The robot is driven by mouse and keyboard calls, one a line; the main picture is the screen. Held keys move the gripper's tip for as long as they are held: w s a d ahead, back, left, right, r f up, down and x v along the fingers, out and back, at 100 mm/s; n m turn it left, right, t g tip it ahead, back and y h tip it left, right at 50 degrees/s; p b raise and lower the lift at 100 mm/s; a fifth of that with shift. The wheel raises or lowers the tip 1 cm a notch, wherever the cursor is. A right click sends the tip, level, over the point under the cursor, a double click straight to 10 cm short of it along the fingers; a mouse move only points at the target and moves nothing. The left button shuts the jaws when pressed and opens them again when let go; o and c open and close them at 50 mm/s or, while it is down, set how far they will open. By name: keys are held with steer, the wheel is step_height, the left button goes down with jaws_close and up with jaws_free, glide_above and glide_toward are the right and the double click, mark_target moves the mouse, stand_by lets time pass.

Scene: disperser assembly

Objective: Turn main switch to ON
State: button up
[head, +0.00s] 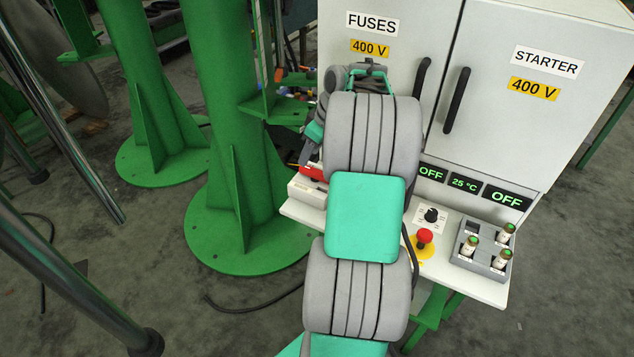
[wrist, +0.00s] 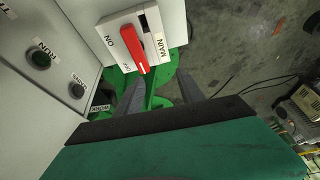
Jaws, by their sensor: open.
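The main switch is a white box (wrist: 120,34) with a red handle (wrist: 138,49), labelled MAIN, ON and OFF. In the wrist view the handle's white-marked end lies beside the OFF label. My gripper (wrist: 160,80) is open and empty, its two grey fingers spread just below the handle's marked end. I cannot tell whether they touch it. In the head view the switch box (head: 304,191) and red handle (head: 312,173) show partly, left of my arm. My arm hides the fingers there.
The cabinet (head: 400,40) stands behind, with displays (head: 431,172) reading OFF. On the panel are a black knob (head: 431,215), a red emergency button (head: 424,236) and a grey holder (head: 470,258) with fuses. A green column (head: 228,130) stands to the left. RUN button (wrist: 38,59) is near the switch.

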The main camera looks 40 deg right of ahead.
glide_toward(316, 171)
steer(key=shift+w+d+f, duration=0.1)
steer(key=shift+w+f, duration=0.1)
steer(key=shift+f, duration=0.7)
steer(key=x, duration=0.7)
steer(key=shift+w+f, duration=0.15)
jaws_close()
